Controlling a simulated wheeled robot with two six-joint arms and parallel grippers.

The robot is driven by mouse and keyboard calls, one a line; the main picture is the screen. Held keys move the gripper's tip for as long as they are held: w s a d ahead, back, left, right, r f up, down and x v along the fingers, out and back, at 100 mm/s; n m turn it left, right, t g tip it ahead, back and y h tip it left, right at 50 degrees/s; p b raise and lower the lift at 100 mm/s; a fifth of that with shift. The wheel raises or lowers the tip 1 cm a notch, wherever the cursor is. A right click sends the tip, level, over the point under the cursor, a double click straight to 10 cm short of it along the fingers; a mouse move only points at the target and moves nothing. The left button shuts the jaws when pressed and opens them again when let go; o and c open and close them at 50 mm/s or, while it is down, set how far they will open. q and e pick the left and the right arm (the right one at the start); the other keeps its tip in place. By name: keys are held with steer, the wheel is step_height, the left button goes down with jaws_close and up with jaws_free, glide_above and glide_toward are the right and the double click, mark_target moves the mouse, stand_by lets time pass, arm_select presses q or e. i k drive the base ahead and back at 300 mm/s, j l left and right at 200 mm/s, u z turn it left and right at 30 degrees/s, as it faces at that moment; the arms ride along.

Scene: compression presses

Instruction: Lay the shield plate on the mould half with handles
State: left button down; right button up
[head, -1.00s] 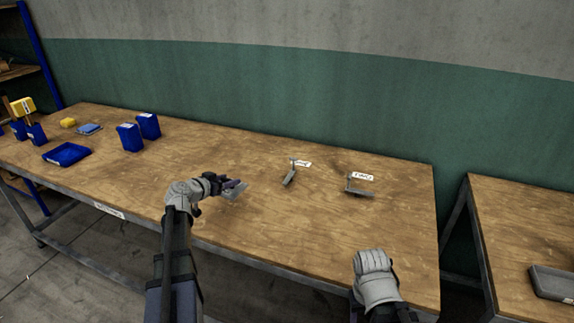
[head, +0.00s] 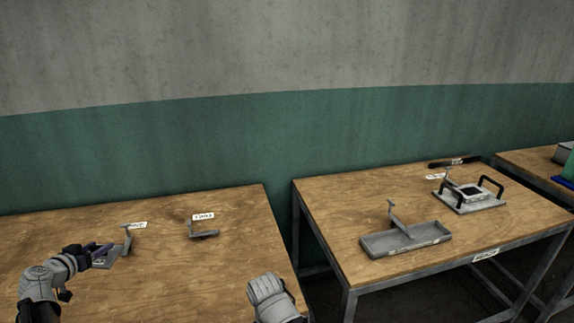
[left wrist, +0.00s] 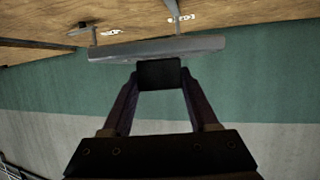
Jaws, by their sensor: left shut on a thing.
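My left gripper (head: 98,252) is shut on the shield plate, a thin flat grey piece (head: 108,262). It holds the plate over the left table, beside a small grey bracket. In the left wrist view the plate (left wrist: 155,48) shows nearly edge-on beyond the closed finger ends (left wrist: 158,73). The mould half with handles (head: 446,204) lies on the right-hand table. It is a grey slab with two black loop handles and a raised block with a dark opening in the middle. My right gripper (head: 270,298) is low in the head view; its fingers cannot be made out.
Two small grey brackets (head: 127,240) (head: 204,235) with white labels stand on the left table (head: 235,260). A gap separates it from the right-hand table (head: 335,215). A shallow grey tray (head: 380,248) with a T-shaped tool lies in front of the mould half.

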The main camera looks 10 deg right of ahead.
mark_target(471, 191)
steer(key=i+l+z, duration=0.1)
steer(key=l+z, duration=0.3)
steer(key=i+l+z, duration=0.15)
steer(key=l+z, duration=0.25)
steer(key=i+l+z, duration=0.2)
steer(key=l+z, duration=0.15)
steer(key=i+l+z, duration=0.15)
steer(key=i+l, duration=0.65)
steer(key=l, duration=0.25)
steer(key=i+l+z, duration=0.2)
steer(key=i+l, duration=0.65)
steer(key=l, duration=0.15)
